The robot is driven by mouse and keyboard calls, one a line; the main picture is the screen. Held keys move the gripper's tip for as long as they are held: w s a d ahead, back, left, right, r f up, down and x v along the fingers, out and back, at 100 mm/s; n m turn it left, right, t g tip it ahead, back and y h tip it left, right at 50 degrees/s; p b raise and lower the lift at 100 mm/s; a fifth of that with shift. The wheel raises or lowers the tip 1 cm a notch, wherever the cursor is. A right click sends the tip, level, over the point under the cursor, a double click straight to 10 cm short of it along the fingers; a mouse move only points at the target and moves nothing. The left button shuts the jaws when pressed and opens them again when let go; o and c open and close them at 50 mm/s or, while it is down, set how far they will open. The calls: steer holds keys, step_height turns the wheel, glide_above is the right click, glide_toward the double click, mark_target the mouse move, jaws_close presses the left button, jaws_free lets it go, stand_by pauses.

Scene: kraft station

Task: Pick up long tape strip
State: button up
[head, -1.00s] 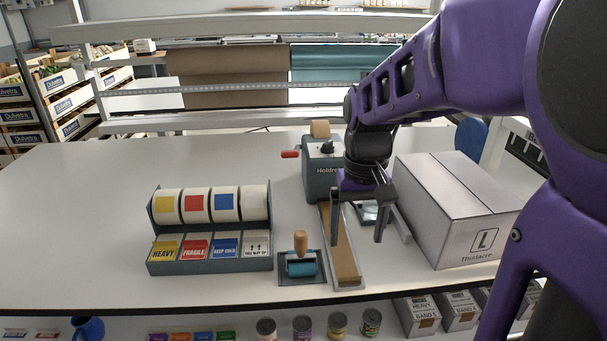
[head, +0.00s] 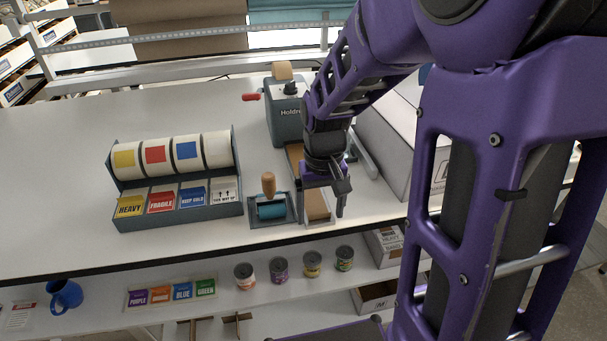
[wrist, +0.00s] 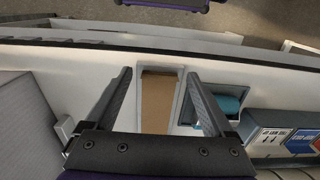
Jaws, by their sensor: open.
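The long brown tape strip (head: 317,205) lies in a narrow pale tray in front of the grey tape dispenser (head: 286,118). In the head view my arm hides part of it. In the wrist view the strip (wrist: 157,103) shows between my fingers, running away from the palm. My gripper (head: 325,205) is open and empty, above the strip. In the wrist view the gripper (wrist: 160,85) has one finger on each side of the strip, and I see no contact. The height gap is hard to judge.
A blue roller (head: 271,208) with a wooden handle sits in a tray just left of the strip. A label dispenser (head: 180,218) stands further left. A large carton (head: 390,140) is at the right. The table's front edge (head: 200,253) is close, with cans on a shelf below.

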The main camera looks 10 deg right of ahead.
jaws_close()
stand_by(0.3)
steer(key=shift+r, duration=0.15)
